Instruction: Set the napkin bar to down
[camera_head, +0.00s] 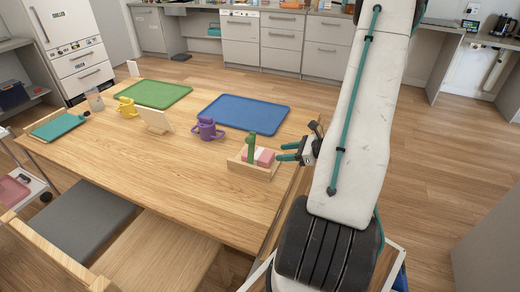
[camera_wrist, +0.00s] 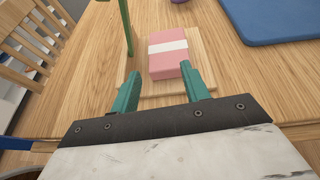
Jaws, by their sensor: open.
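The napkin holder is a low wooden tray (camera_head: 243,166) near the table's right edge; its base also shows in the wrist view (camera_wrist: 203,60). Pink napkins with a white band (camera_head: 264,157) lie in it and also show in the wrist view (camera_wrist: 168,62). The green napkin bar (camera_head: 250,147) stands upright beside the napkins; in the wrist view the bar (camera_wrist: 127,28) rises left of them, its top cut off. My gripper (camera_head: 284,152) has teal fingers, open and empty, just right of the holder. In the wrist view my gripper (camera_wrist: 160,72) points at the napkins, apart from the bar.
A blue tray (camera_head: 245,112), a green tray (camera_head: 153,94), a purple cup (camera_head: 207,130), a yellow cup (camera_head: 127,108) and a small upright board (camera_head: 157,120) stand on the wooden table (camera_head: 150,175). Chairs stand at the near side. The table's front middle is clear.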

